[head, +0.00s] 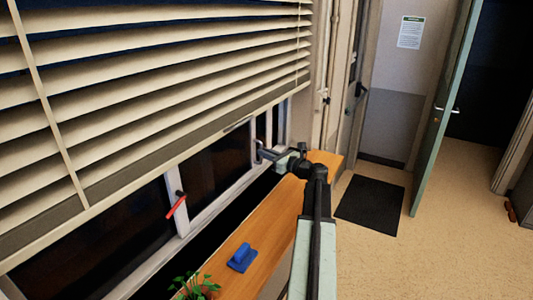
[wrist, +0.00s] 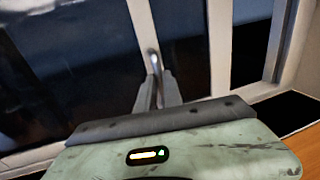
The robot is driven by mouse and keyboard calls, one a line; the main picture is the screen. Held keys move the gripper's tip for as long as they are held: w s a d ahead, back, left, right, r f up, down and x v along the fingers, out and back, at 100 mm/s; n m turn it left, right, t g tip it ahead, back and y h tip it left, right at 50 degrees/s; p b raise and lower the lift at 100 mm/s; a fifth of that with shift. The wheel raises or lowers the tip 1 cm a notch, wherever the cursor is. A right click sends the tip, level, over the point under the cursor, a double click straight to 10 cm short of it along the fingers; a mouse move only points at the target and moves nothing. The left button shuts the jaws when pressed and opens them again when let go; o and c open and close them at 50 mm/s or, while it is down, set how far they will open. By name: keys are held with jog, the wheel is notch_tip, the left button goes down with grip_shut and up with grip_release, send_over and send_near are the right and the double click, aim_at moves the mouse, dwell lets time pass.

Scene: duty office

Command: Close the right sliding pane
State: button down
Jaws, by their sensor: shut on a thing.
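The right sliding pane (head: 220,160) shows as dark glass in a white frame below the blind in the head view. In the wrist view a white upright of the window (wrist: 220,50) stands just right of my fingers. A small metallic handle (wrist: 153,62) sits between my fingertips. My gripper (wrist: 156,86) is shut on this handle. In the head view my gripper (head: 261,151) is at the right end of the window, above the wooden sill. The fingers hide the handle's lower part. Dark strips show on both sides of the upright, and I cannot tell which is open gap.
A slatted blind (head: 160,90) hangs over the upper window. A red handle (head: 176,205) sits on the left upright. The wooden sill (head: 270,235) carries a blue block-like object (head: 242,257) and a green plant (head: 195,287). Floor by the dark mat (head: 370,205) is clear.

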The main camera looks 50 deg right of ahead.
jog(key=w+d, duration=0.3)
jog(key=d, duration=1.3)
jog(key=shift+w, duration=0.35)
jog(key=shift+r, duration=0.1)
jog(key=c, duration=1.5)
grip_release()
jog(key=shift+d, duration=0.15)
jog(key=s, duration=0.7)
jog(key=shift+s, duration=0.35)
